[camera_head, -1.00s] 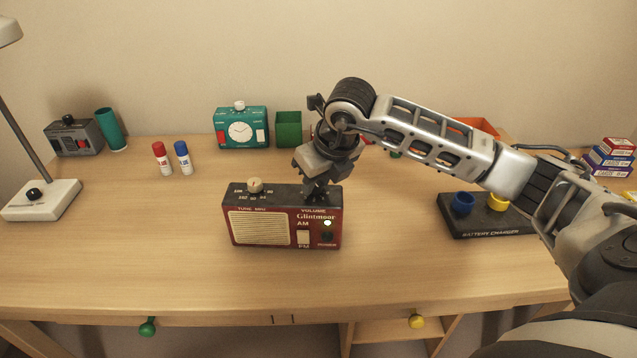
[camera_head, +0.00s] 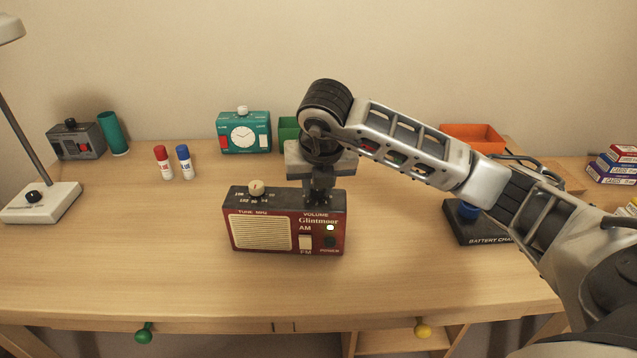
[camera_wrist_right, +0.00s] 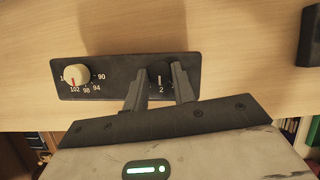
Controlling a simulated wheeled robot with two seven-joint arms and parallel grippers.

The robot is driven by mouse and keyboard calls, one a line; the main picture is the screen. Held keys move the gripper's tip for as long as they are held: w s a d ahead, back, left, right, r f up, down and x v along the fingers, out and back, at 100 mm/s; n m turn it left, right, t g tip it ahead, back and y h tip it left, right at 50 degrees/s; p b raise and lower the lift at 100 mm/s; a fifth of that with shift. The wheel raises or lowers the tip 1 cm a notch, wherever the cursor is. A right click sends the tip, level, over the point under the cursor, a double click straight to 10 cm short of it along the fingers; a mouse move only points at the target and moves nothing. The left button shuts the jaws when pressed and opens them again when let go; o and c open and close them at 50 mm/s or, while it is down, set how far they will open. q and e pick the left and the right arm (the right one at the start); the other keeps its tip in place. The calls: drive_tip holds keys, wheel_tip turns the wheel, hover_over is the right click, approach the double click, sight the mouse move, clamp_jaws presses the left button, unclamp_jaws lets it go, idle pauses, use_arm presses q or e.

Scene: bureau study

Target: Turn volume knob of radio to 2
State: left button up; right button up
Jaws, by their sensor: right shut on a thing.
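The red radio (camera_head: 262,232) stands upright on the desk, its speaker grille facing me and its small light lit. My right gripper (camera_head: 318,203) points straight down at the right part of the radio's top, above the word VOLUME. In the right wrist view, the fingers of my right gripper (camera_wrist_right: 161,77) are closed around the black volume knob (camera_wrist_right: 160,70). A printed 2 shows just below the knob, between the fingers; a pale mark on the knob faces about that way. Other volume numbers are hidden. The cream tuning knob (camera_head: 256,187) is free. My left gripper is out of view.
Behind the radio stand a teal clock (camera_head: 243,133) and a green box (camera_head: 288,128). Two glue sticks (camera_head: 174,162) stand behind left. A black battery charger (camera_head: 480,233) is at right, under my right arm. The desk in front of the radio is clear.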

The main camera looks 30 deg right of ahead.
drive_tip(key=shift+r, duration=0.1)
drive_tip(key=o, duration=1)
use_arm(q)
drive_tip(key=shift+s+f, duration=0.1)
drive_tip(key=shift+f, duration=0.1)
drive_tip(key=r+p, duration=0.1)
drive_tip(key=p, duration=0.2)
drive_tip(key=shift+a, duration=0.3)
use_arm(e)
drive_tip(key=v, duration=1.6)
drive_tip(key=shift+a, duration=0.1)
